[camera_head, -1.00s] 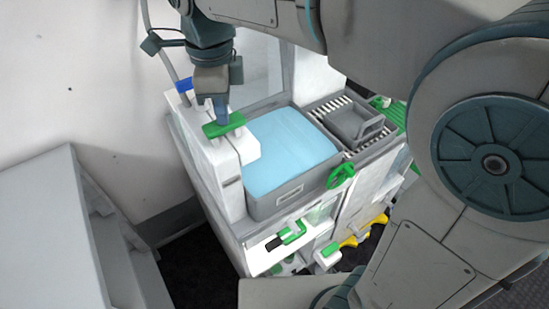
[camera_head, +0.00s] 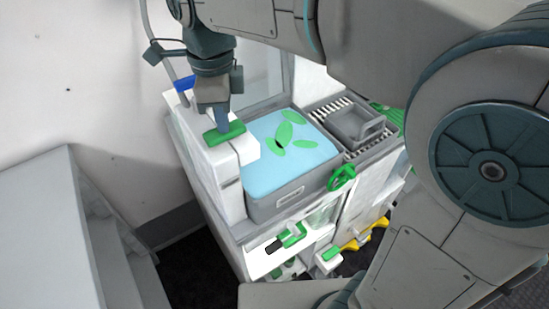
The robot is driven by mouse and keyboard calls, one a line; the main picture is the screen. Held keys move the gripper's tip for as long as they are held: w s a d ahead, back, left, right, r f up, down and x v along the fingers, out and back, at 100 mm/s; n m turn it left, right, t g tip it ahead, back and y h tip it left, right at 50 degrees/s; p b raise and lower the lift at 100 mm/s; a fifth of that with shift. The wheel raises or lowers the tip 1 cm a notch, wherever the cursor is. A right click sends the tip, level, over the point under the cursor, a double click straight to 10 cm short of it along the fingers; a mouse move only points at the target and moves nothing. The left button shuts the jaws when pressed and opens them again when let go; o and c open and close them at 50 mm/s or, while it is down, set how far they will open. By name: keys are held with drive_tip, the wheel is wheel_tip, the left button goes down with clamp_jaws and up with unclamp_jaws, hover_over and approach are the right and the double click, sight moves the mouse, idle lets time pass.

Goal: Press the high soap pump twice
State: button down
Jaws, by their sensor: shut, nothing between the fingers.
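The soap dispenser is a tall white housing (camera_head: 222,176) at the left side of the basin, with a green pump pad (camera_head: 224,134) on its top. My gripper (camera_head: 222,126) points straight down with its fingers shut, and its tips meet the green pad. I cannot tell how far the pad is pressed down. The grey basin (camera_head: 278,206) beside the dispenser holds light blue liquid (camera_head: 305,172). Several green patches (camera_head: 284,133) show on the liquid.
A blue piece (camera_head: 184,84) sits behind the dispenser. A green handwheel (camera_head: 342,178), a green lever (camera_head: 292,236) and a yellow handle (camera_head: 366,236) are on the front. A grey tray (camera_head: 354,130) stands right of the basin. A grey cabinet (camera_head: 50,230) stands at the left.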

drive_tip(key=shift+r+p, duration=1.7)
drive_tip(key=shift+r, duration=0.25)
drive_tip(key=shift+f, duration=0.15)
drive_tip(key=shift+f+b, duration=1.5)
drive_tip(key=shift+f, duration=0.5)
drive_tip(key=shift+r, duration=0.1)
drive_tip(key=shift+r+p, duration=1.85)
drive_tip(key=shift+r, duration=0.2)
